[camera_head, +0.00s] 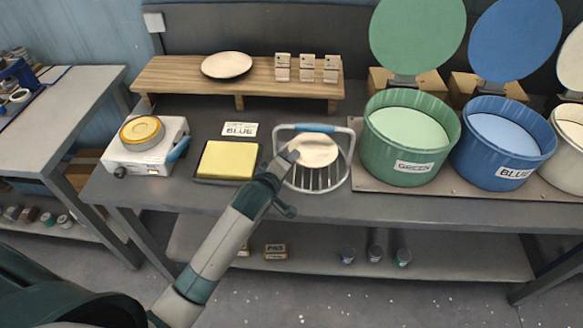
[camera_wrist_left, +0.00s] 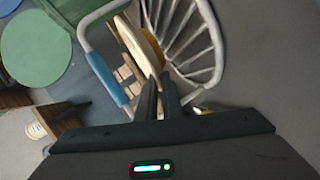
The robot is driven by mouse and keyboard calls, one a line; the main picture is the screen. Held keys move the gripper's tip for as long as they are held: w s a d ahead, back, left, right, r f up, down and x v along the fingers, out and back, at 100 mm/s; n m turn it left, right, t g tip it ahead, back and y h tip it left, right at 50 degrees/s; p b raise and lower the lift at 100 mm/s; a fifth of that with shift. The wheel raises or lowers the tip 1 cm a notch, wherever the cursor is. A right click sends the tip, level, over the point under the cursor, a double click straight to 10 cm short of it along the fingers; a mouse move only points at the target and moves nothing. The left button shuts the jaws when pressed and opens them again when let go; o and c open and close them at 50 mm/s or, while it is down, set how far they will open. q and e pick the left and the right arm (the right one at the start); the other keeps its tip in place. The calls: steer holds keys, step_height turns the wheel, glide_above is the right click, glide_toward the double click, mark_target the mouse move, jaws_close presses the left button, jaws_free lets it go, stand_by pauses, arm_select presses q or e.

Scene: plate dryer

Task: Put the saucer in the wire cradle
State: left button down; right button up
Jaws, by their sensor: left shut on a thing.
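The cream saucer (camera_head: 316,151) shows at the wire cradle (camera_head: 319,182), inside its frame outline and above its lower wires. Whether it touches the wires I cannot tell. My left gripper (camera_head: 291,157) is shut on the saucer's left edge, and the arm hides part of the cradle's left side. In the left wrist view the saucer (camera_wrist_left: 152,45) is seen nearly edge-on, beyond the close-set fingers (camera_wrist_left: 160,88), beside the pale wires of the cradle (camera_wrist_left: 205,40). The cradle has a blue handle grip (camera_head: 316,128). My right gripper is not in view.
A second plate (camera_head: 227,65) lies on the wooden riser (camera_head: 170,75). A yellow sponge pad (camera_head: 228,160) and a white burner-like device (camera_head: 143,155) stand left of the cradle. Green (camera_head: 405,150) and blue (camera_head: 500,150) tubs stand close on the right.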

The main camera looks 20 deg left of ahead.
mark_target(292, 177)
arm_select(q)
steer(key=shift+f+p, duration=0.6)
steer(key=shift+f, duration=1.4)
steer(key=shift+f, duration=0.15)
steer(key=c, duration=2.2)
jaws_free()
steer(key=shift+s, duration=0.1)
